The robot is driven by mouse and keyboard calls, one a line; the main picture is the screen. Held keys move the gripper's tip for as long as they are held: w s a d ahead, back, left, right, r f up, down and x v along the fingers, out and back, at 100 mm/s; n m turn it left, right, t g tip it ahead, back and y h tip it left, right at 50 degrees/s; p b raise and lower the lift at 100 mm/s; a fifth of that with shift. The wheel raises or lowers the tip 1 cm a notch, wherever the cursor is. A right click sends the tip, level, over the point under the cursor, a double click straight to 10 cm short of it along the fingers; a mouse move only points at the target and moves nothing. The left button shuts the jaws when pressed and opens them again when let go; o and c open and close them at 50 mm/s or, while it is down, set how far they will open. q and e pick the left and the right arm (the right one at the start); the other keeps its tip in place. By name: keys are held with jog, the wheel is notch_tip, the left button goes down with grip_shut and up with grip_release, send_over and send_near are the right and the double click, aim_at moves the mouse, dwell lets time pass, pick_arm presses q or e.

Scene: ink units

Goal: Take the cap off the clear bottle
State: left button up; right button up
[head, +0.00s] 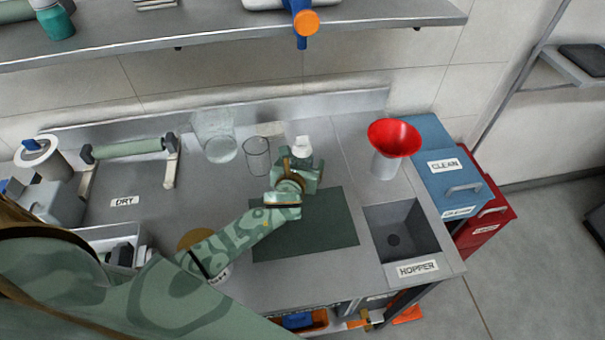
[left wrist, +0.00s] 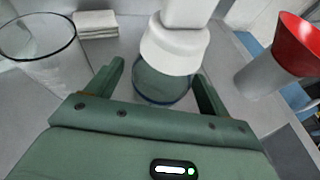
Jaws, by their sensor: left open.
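The clear bottle (left wrist: 160,90) stands on the worktop with its white cap (left wrist: 172,45) on top. The cap also shows in the head view (head: 302,146), just behind my left gripper, which hides most of the bottle there. My left gripper (left wrist: 157,70) is open. In the left wrist view its two fingers stand to either side of the bottle's body, below the cap. I cannot tell whether either finger touches it. My right gripper is in neither view.
A clear beaker (head: 257,157) and a larger glass vessel (head: 221,150) stand left of the bottle. A red funnel (head: 394,137) sits on a grey cylinder to the right. A dark green mat (head: 335,235) lies in front, beside the hopper basin (head: 385,220). A shelf (head: 220,32) runs above.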

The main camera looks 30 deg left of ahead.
aim_at(300, 157)
pick_arm(q)
jog(key=shift+w+a+f, duration=0.1)
jog(key=shift+w+f, duration=0.1)
jog(key=shift+w, duration=0.2)
jog(key=shift+s, duration=0.1)
jog(key=shift+c, duration=1.2)
jog(key=shift+r, duration=0.1)
jog(key=c, duration=1.1)
jog(key=shift+r+p, duration=0.3)
jog(key=shift+r, duration=0.15)
jog(key=shift+c, duration=0.2)
notch_tip(300, 157, up, 3)
jog(key=shift+f+p, duration=0.15)
jog(key=shift+p, duration=0.6)
jog(key=s+d+r+p, duration=0.1)
jog(key=s+r, duration=0.1)
jog(key=r, duration=0.1)
jog(key=s+d+r+p, duration=0.1)
jog(key=r, duration=0.1)
jog(key=shift+s+d+p, duration=0.15)
jog(key=shift+d+p, duration=0.15)
jog(key=s+d+r+p, duration=0.1)
jog(key=s+d+r, duration=0.3)
jog(key=s+d, duration=0.2)
jog(key=shift+s+r, duration=0.2)
jog(key=shift+s, duration=0.7)
